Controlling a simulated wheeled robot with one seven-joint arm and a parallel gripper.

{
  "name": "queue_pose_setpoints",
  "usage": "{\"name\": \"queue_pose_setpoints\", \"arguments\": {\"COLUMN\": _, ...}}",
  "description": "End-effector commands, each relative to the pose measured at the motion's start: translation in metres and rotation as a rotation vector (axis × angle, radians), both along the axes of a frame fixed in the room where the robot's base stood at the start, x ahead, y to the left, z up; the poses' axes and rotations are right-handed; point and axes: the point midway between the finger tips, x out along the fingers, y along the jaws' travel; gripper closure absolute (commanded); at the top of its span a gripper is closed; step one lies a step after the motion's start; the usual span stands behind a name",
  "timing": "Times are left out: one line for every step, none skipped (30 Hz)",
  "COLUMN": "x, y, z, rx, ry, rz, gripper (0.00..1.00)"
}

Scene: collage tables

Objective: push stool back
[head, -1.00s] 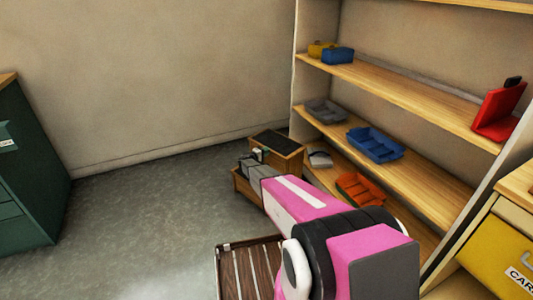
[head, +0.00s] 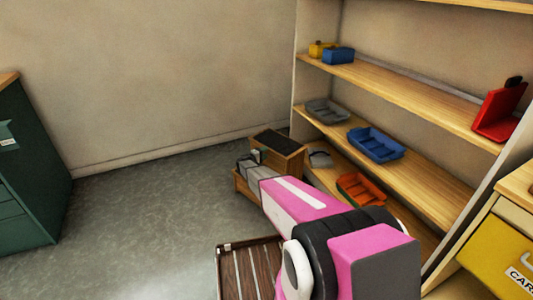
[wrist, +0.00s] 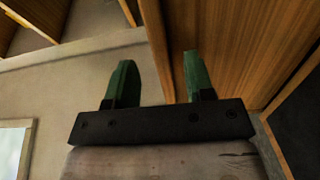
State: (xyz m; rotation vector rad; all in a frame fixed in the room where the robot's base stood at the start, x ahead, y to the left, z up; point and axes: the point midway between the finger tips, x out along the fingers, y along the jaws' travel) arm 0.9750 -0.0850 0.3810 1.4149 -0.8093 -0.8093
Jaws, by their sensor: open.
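The stool is a wooden step stool with a dark top tread (head: 278,141). It stands on the floor against the left end of the shelf unit in the head view. Its wooden side also fills the upper right of the wrist view (wrist: 232,45). My gripper (head: 245,160) is at the stool's left front, above the lower step, and partly hidden by its own wrist. In the wrist view its two green fingers (wrist: 158,62) are apart with nothing between them. The right finger is close to the stool's wood; I cannot tell whether it touches.
The shelf unit (head: 400,98) on the right holds several bins. A slatted brown wooden item (head: 240,270) lies below my arm. A green cabinet (head: 25,190) stands at the left and a yellow drawer (head: 500,250) at the right. The floor (head: 140,200) between is clear.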

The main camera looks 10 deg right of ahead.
Motion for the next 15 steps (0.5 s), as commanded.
{"name": "queue_pose_setpoints", "arguments": {"x": -0.007, "y": 0.01, "z": 0.001, "rx": 0.001, "ry": 0.001, "rz": 0.003, "gripper": 0.51}}
{"name": "queue_pose_setpoints", "arguments": {"x": -0.01, "y": 0.015, "z": 0.001, "rx": 0.001, "ry": 0.001, "rz": 0.003, "gripper": 0.51}}
{"name": "queue_pose_setpoints", "arguments": {"x": -0.014, "y": 0.021, "z": 0.001, "rx": 0.001, "ry": 0.001, "rz": 0.002, "gripper": 0.51}}
{"name": "queue_pose_setpoints", "arguments": {"x": -0.017, "y": 0.026, "z": 0.001, "rx": 0.001, "ry": 0.001, "rz": 0.002, "gripper": 0.51}}
{"name": "queue_pose_setpoints", "arguments": {"x": -0.02, "y": 0.031, "z": 0.001, "rx": 0.0, "ry": 0.0, "rz": 0.002, "gripper": 0.51}}
{"name": "queue_pose_setpoints", "arguments": {"x": -0.024, "y": 0.038, "z": 0.001, "rx": 0.0, "ry": 0.0, "rz": 0.002, "gripper": 0.51}}
{"name": "queue_pose_setpoints", "arguments": {"x": -0.026, "y": 0.043, "z": 0.001, "rx": 0.0, "ry": 0.0, "rz": 0.003, "gripper": 0.51}}
{"name": "queue_pose_setpoints", "arguments": {"x": -0.029, "y": 0.047, "z": 0.001, "rx": 0.0, "ry": 0.0, "rz": 0.002, "gripper": 0.51}}
{"name": "queue_pose_setpoints", "arguments": {"x": -0.032, "y": 0.052, "z": 0.001, "rx": 0.0, "ry": 0.0, "rz": 0.002, "gripper": 0.51}}
{"name": "queue_pose_setpoints", "arguments": {"x": -0.034, "y": 0.056, "z": 0.001, "rx": 0.0, "ry": 0.0, "rz": 0.001, "gripper": 0.51}}
{"name": "queue_pose_setpoints", "arguments": {"x": -0.036, "y": 0.059, "z": 0.001, "rx": 0.0, "ry": 0.0, "rz": 0.001, "gripper": 0.51}}
{"name": "queue_pose_setpoints", "arguments": {"x": -0.038, "y": 0.063, "z": 0.001, "rx": 0.0, "ry": 0.0, "rz": 0.001, "gripper": 0.51}}
{"name": "queue_pose_setpoints", "arguments": {"x": -0.04, "y": 0.066, "z": 0.001, "rx": 0.0, "ry": 0.0, "rz": 0.001, "gripper": 0.51}}
{"name": "queue_pose_setpoints", "arguments": {"x": -0.041, "y": 0.068, "z": 0.001, "rx": 0.0, "ry": 0.0, "rz": 0.0, "gripper": 0.51}}
{"name": "queue_pose_setpoints", "arguments": {"x": -0.042, "y": 0.07, "z": 0.001, "rx": 0.0, "ry": 0.0, "rz": 0.0, "gripper": 0.51}}
